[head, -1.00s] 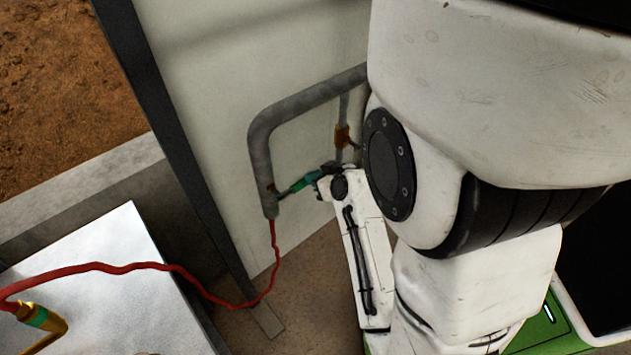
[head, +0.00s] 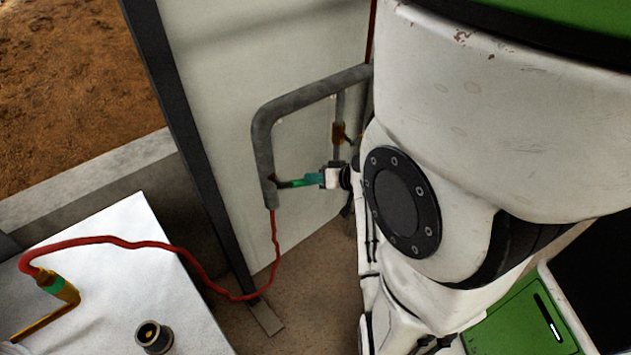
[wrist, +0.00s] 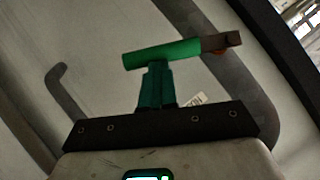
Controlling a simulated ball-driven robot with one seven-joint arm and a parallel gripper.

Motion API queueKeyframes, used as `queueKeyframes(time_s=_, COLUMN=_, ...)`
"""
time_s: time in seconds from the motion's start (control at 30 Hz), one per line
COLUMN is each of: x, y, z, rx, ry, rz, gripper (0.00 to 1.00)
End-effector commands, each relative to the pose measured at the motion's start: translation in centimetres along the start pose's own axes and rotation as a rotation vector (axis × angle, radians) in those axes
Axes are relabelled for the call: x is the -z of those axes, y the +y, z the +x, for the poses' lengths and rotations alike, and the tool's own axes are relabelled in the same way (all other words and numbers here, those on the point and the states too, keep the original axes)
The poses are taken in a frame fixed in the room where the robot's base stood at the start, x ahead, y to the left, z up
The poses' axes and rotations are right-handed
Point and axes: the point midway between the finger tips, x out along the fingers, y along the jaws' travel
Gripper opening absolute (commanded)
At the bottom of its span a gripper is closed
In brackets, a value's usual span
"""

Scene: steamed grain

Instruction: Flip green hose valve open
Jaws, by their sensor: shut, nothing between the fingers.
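The green valve handle (head: 298,183) sticks out to the right from the lower end of the grey bent pipe, close to level in the head view. In the wrist view the green handle (wrist: 165,54) lies crosswise, its dark brown end at the pipe on the right. My gripper (head: 316,179) is at the handle's free end. In the wrist view my gripper's teal fingers (wrist: 156,70) are together, with their tips right at the handle's lower edge. Nothing is held between them. Whether they touch the handle I cannot tell.
The grey pipe (head: 263,150) runs along a pale wall panel (head: 225,110). A red hose (head: 190,262) hangs from it and crosses to a metal table (head: 120,250). A brass valve (head: 339,132) sits behind.

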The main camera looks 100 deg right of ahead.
Motion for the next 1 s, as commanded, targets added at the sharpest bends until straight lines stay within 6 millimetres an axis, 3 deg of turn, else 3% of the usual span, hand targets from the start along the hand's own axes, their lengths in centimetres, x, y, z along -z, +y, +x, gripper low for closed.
queueKeyframes(time_s=0.47, x=-3.4, y=0.9, z=2.6, rx=0.255, ry=0.001, rz=0.379, gripper=0.00)
queueKeyframes(time_s=1.0, x=-6.7, y=-0.3, z=4.7, rx=0.508, ry=-0.002, rz=0.758, gripper=0.00)
